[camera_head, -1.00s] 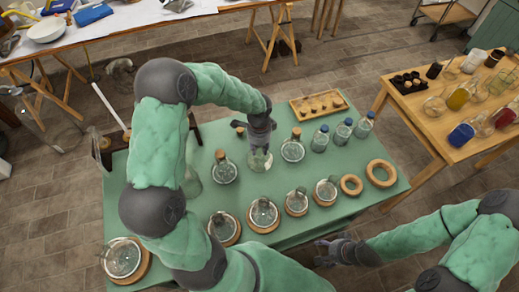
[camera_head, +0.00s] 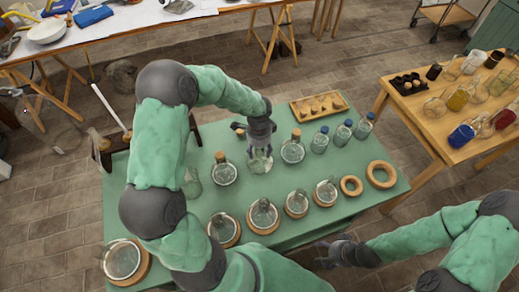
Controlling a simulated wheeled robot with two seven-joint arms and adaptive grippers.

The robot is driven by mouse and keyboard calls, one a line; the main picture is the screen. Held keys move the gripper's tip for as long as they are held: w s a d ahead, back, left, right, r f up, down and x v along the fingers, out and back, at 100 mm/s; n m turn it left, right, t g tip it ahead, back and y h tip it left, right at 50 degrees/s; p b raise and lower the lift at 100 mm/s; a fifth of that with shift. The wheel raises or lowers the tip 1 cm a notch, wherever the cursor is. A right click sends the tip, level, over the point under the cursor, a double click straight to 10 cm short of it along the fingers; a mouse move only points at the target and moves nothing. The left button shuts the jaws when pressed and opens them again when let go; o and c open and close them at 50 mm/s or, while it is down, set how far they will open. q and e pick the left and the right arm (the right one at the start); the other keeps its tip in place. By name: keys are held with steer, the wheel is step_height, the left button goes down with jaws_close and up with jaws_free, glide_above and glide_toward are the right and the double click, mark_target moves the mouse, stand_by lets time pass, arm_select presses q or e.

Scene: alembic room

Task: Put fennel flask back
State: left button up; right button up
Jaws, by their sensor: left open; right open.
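My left gripper (camera_head: 260,152) is open and points down at a small clear flask (camera_head: 261,164) on the green table (camera_head: 300,175). Its fingers are at the flask's top, and I cannot tell whether they touch it. Corked flasks stand on either side, one to the left (camera_head: 224,173) and one to the right (camera_head: 293,150). No label is readable, so I cannot tell which flask is fennel. My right gripper (camera_head: 320,256) is open and empty off the table's front edge.
Glass flasks sit on cork rings along the front edge, one of them (camera_head: 263,215) near the middle. Two empty rings (camera_head: 381,174) lie at the right. Blue-capped bottles (camera_head: 343,133) and a wooden tray of corks (camera_head: 319,104) stand behind. A wooden side table (camera_head: 430,110) is at the right.

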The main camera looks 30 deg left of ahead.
arm_select(q)
step_height(320, 180, up, 12)
steer(key=p, duration=0.2)
steer(key=shift+s, duration=0.1)
stand_by(0.3)
